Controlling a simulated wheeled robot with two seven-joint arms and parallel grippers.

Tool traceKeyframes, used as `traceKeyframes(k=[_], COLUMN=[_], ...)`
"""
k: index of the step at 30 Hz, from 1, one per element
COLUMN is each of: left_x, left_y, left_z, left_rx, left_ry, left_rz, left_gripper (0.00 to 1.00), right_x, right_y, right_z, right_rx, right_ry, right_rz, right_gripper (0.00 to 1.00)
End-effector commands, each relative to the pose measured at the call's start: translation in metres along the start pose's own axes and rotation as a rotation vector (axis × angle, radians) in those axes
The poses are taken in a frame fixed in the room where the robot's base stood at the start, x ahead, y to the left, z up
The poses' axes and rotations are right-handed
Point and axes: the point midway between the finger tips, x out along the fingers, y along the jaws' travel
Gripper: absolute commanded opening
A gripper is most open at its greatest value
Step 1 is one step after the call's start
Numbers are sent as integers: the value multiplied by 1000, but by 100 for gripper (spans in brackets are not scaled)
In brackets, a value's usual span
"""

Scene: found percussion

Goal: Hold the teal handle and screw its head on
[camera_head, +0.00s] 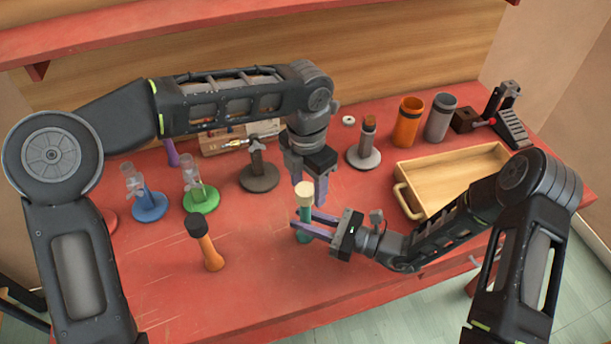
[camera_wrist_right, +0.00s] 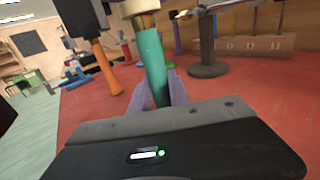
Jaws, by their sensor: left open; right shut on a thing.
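The teal handle (camera_head: 303,222) stands upright between the purple fingers of my right gripper (camera_head: 312,226), which is shut on it. In the right wrist view, the handle (camera_wrist_right: 153,65) rises between the fingers, with a brass-coloured section (camera_wrist_right: 145,22) above the teal. A cream head (camera_head: 304,189) sits at the handle's top in the head view; I cannot tell how tightly it is seated. My left gripper (camera_head: 309,182) is open and points down, its fingers around or just behind the head. The handle's lower end is partly hidden by my right fingers.
An orange mallet with a dark head (camera_head: 205,245) stands left on the red table. Stands in blue (camera_head: 150,206), green (camera_head: 201,199) and dark brown (camera_head: 259,177) are behind. A wooden tray (camera_head: 455,160), an orange cup (camera_head: 408,122) and a grey cup (camera_head: 440,118) are right. The front-centre table is clear.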

Motion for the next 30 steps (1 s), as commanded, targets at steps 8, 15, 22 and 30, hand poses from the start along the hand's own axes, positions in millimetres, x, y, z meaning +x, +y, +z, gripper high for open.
traceKeyframes(k=[8,15,22,30], left_x=[-47,-52,-53,-57], left_y=[2,2,2,1], left_z=[47,43,31,18], left_rx=[-440,-1060,-1692,-2437], left_ry=[-183,-146,-89,-37], left_rz=[-50,-91,-93,-70], left_gripper=[55,55,55,55], right_x=[0,0,0,0], right_y=[0,0,0,0], right_z=[0,0,0,0], right_rx=[0,0,0,0], right_ry=[1,0,0,0], right_rz=[0,0,0,0], right_gripper=[0,0,0,0])
